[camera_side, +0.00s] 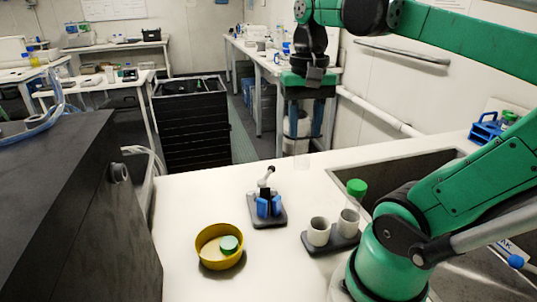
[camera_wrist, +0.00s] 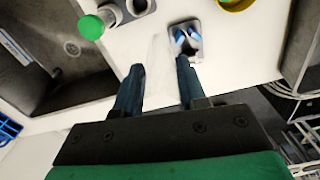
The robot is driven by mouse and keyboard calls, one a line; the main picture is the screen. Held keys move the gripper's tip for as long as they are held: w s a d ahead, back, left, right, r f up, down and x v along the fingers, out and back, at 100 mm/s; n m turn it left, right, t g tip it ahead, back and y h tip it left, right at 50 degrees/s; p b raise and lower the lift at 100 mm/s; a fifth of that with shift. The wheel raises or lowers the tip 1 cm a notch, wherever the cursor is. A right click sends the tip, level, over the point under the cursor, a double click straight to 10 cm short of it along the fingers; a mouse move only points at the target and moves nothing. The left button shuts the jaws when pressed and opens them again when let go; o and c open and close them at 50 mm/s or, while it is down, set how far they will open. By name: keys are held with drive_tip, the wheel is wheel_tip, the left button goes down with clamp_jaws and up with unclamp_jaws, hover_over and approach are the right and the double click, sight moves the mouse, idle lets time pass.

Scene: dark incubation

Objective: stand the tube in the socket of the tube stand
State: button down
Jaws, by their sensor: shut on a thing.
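My gripper (camera_side: 302,138) is shut on a clear, uncapped tube (camera_side: 302,154), which hangs roughly upright above the back of the white bench. The tube is faint between the fingers in the wrist view (camera_wrist: 158,68). A dark stand (camera_side: 345,247) with two white cups sits on the bench, right of and nearer than my gripper. Its left cup (camera_side: 319,232) looks empty. A green-capped tube (camera_side: 356,190) stands in its right cup. The held tube is apart from both.
A yellow dish (camera_side: 210,262) with a green cap (camera_side: 229,243) in it sits at the front left. A dark sink (camera_side: 405,175) lies to the right, with a blue rack (camera_side: 487,128) beyond. A dark cabinet (camera_side: 80,210) borders the left. The bench's back middle is clear.

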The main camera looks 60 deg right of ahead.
drive_tip(key=s+a+f+m, duration=0.1)
drive_tip(key=s+f, duration=0.4)
drive_tip(key=f, duration=0.5)
drive_tip(key=shift+a, duration=0.2)
drive_tip(key=shift+f, duration=0.1)
idle(0.8)
drive_tip(key=shift+f, duration=0.75)
drive_tip(key=shift+f, duration=0.2)
drive_tip(key=shift+f, duration=0.5)
drive_tip(key=shift+f, duration=0.1)
idle(0.5)
drive_tip(key=shift+f, duration=0.45)
drive_tip(key=shift+s, duration=0.1)
